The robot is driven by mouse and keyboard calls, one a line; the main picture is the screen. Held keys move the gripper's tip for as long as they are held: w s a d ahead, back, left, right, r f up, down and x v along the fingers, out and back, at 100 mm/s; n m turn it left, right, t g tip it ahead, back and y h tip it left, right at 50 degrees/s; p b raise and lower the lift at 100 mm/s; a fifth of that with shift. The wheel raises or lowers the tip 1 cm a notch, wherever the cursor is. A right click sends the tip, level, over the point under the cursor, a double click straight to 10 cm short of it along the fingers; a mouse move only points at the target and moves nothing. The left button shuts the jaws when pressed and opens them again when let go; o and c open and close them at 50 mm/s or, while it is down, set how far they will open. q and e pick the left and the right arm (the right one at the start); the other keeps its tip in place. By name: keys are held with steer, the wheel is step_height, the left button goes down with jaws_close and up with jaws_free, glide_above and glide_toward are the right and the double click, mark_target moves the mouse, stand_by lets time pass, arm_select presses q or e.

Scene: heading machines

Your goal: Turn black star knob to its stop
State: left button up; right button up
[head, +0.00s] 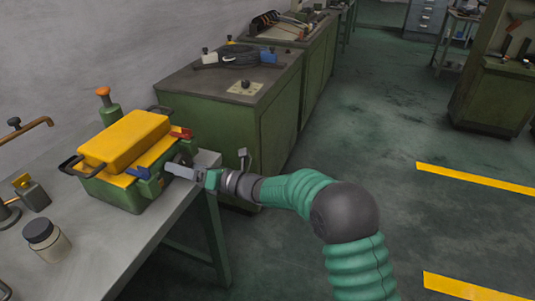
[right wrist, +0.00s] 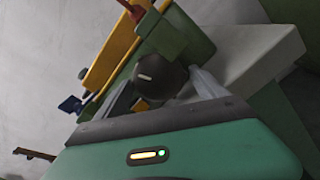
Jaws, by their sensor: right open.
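The black star knob (right wrist: 160,76) is a dark round knob with a pale mark on its face, on the side of a green and yellow machine (head: 122,194). In the head view I cannot make it out clearly; my right gripper covers that spot. My right gripper (head: 175,168) is open and reaches to the machine's right side. In the right wrist view its fingers (right wrist: 165,90) lie to either side of the knob; I cannot tell whether they touch it. My left gripper is not in view.
The machine stands on a grey bench (head: 135,236). A jar with a black lid (head: 46,241) and an orange-topped green post (head: 108,105) are nearby. A green cabinet (head: 225,110) stands behind.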

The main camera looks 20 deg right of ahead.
steer(key=n+p, duration=0.1)
steer(key=n, duration=0.2)
steer(key=shift+w+d, duration=0.15)
steer(key=shift+r+n+p, duration=0.1)
steer(key=shift+n+p, duration=0.5)
steer(key=shift+n, duration=0.2)
steer(key=v, duration=1.6)
steer(key=w+d+f+m+t+h+p, duration=0.1)
steer(key=w+d+m+h+p, duration=0.2)
steer(key=d, duration=0.6)
steer(key=w+d+f+m+t+h+p, duration=0.1)
steer(key=w+d+f+m+h+p, duration=0.1)
steer(key=w+d+m+h+p, duration=0.2)
steer(key=w+d+p, duration=0.3)
steer(key=d+p, duration=0.2)
steer(key=p, duration=0.1)
steer(key=shift+d+t+h, duration=0.25)
steer(key=shift+t+h, duration=0.05)
steer(key=shift+h, duration=0.1)
